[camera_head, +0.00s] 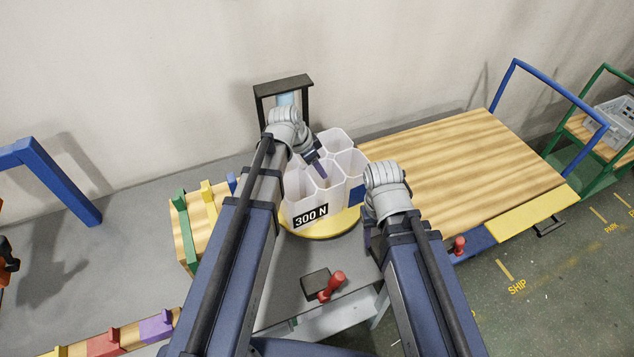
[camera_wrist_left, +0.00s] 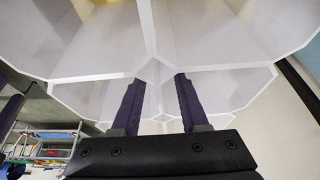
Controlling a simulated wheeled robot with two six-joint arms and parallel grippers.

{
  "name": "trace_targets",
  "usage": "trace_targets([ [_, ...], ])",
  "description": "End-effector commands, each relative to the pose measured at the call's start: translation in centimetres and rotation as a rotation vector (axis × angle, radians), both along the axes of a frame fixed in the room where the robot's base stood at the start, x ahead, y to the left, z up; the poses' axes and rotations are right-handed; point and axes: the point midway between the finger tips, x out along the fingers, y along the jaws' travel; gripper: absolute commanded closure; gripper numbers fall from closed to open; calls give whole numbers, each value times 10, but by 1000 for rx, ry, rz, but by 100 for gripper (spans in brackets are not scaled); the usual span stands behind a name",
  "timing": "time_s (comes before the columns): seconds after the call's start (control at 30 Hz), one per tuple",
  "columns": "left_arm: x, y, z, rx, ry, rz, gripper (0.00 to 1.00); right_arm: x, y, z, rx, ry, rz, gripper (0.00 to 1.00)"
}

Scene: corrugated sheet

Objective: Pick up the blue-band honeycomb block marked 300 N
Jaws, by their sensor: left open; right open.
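The white honeycomb block (camera_head: 298,188) stands upright, open cells up, on a round yellow plate (camera_head: 322,234). Its front carries a black "300 N" label, and a blue patch of band shows at its right side. My left gripper (camera_head: 318,166) is over the block's top, pointing down at the cells. In the left wrist view its two dark purple fingers (camera_wrist_left: 160,88) are apart, with cell walls of the block (camera_wrist_left: 90,77) around and beyond them. I cannot tell how deep they reach. My right gripper (camera_head: 372,240) is open beside the block's right side, mostly hidden by its own wrist.
A black frame (camera_head: 283,84) stands behind the block. A wooden-topped cart (camera_head: 450,150) with a blue handle is to the right. A red-handled lever (camera_head: 331,287) is in front. A wooden rack with coloured pegs (camera_head: 184,235) stands left.

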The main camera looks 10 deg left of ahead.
Motion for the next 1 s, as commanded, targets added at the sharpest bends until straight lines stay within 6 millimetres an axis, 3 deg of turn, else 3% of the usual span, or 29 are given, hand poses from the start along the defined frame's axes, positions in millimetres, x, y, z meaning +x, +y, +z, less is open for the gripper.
trace_targets([
  [0.03, 2, -2, -13, 0, 0, -1, 56, 0, 0, -13, 0, 0, 0, 50],
  [0.13, 5, -6, -22, 0, -1, -2, 56, 0, 0, -22, 0, 0, 0, 50],
  [0.43, 5, -7, -22, 0, 0, -1, 56, 0, 0, -22, 0, 0, 0, 50],
  [0.83, 5, -7, -22, 0, 0, -1, 100, 0, 0, -22, 0, 0, 0, 50],
  [1.0, 5, -7, -22, 0, 0, -1, 100, 0, 0, -22, 0, 0, 0, 50],
])
